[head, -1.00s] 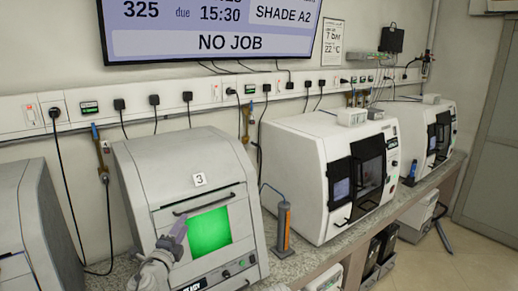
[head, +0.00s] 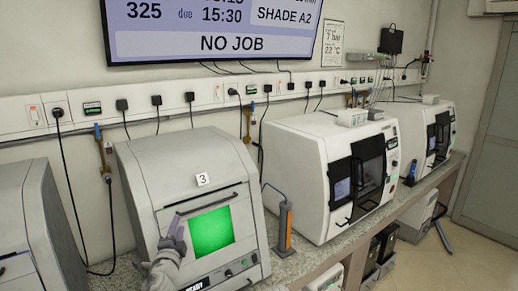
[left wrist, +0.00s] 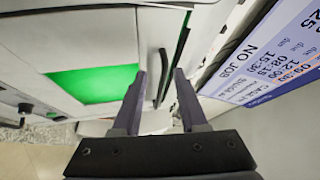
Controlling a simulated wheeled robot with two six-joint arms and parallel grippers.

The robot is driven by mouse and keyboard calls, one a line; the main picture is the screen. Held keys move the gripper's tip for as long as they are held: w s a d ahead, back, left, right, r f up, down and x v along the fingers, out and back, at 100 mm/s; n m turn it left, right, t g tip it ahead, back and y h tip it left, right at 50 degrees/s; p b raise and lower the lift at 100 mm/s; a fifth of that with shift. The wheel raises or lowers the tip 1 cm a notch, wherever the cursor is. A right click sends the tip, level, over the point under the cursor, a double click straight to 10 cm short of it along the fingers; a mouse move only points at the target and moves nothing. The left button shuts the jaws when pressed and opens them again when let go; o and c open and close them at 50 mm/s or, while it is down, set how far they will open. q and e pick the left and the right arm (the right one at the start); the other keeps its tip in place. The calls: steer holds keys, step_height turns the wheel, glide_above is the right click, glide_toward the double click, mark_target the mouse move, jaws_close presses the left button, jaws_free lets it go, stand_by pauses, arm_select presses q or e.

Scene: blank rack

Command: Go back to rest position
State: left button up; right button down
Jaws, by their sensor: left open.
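My left gripper (head: 177,226) is in front of the machine marked 3 (head: 160,170), close to the left edge of its green window (head: 211,231). Its fingers point up, below the left part of the dark bar handle (head: 207,198). In the left wrist view the gripper (left wrist: 160,76) is open, with its two fingers apart. The dark handle (left wrist: 163,75) shows between the fingers in that picture. Nothing is seen gripped; how far the fingers are from the handle cannot be told. My right gripper is in neither view.
A grey machine (head: 35,225) stands at left. An orange-grey tool (head: 285,225) stands right of machine 3. A white milling machine (head: 310,170) and another (head: 435,130) follow along the bench. A wall screen (head: 210,25) reads NO JOB.

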arm_select(q)
steer(key=s+d+f+n+g+y, duration=0.25)
steer(key=s+f+n+g, duration=0.2)
steer(key=f, duration=0.25)
steer(key=s+d+f+n+g+y, duration=0.1)
steer(key=s+d+f+n+g, duration=0.2)
steer(key=f+n+g, duration=0.3)
steer(key=s+d+f+g+h, duration=0.1)
steer(key=s+d+f+g, duration=0.3)
steer(key=s, duration=0.5)
steer(key=s+d+f+g+h, duration=0.2)
steer(key=s+d+f+g, duration=0.2)
steer(key=s+d, duration=0.4)
steer(key=shift+s+d+f+n, duration=0.4)
steer(key=shift+d+f, duration=0.2)
steer(key=shift+f, duration=0.1)
steer(key=shift+h, duration=0.25)
